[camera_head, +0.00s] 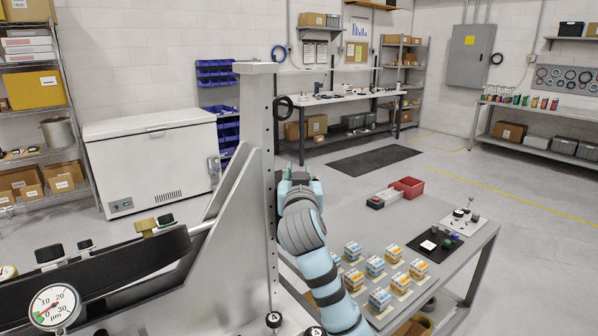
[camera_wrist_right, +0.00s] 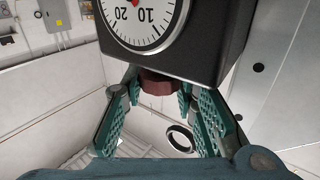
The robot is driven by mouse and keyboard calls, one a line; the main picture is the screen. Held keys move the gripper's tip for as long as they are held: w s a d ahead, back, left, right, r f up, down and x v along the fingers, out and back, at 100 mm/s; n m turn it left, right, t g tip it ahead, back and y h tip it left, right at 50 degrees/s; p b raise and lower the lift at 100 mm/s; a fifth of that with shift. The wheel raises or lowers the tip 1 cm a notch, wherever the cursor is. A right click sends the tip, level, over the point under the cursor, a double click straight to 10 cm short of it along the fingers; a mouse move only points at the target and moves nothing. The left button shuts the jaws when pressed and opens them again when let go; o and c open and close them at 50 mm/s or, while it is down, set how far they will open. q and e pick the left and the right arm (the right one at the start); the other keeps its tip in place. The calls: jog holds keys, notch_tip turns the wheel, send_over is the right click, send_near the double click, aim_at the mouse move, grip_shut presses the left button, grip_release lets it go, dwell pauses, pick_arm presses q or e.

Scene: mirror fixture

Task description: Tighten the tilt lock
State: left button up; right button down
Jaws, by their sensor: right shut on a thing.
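The grey metal mirror fixture (camera_head: 190,285) with its upright post (camera_head: 257,130) fills the left and middle of the head view. In the right wrist view my right gripper (camera_wrist_right: 160,91) has its teal fingers closed around a dark red knob (camera_wrist_right: 160,79). The knob sits under a black housing (camera_wrist_right: 205,45) with a dial (camera_wrist_right: 140,15). I cannot tell from any label whether this knob is the tilt lock. In the head view my right gripper (camera_head: 297,178) is beside the post, its fingertips and the knob largely hidden. My left gripper is not in view.
A dial gauge (camera_head: 54,305), a brass knob (camera_head: 146,226) and a black knob (camera_head: 49,254) are on the fixture at lower left. A white freezer (camera_head: 150,160) stands behind.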

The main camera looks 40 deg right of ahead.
jog(key=m+g+h, duration=0.2)
jog(key=shift+f+g+h+b, duration=0.15)
jog(key=shift+g+h+b, duration=0.15)
jog(key=shift+h+b, duration=0.1)
jog(key=shift+m+g+h+b, duration=1)
jog(key=shift+m+g+h, duration=0.3)
jog(key=shift+m+g, duration=0.55)
jog(key=shift+g, duration=0.25)
jog(key=c, duration=1.2)
grip_release()
jog(key=shift+c, duration=0.2)
jog(key=shift+d, duration=0.15)
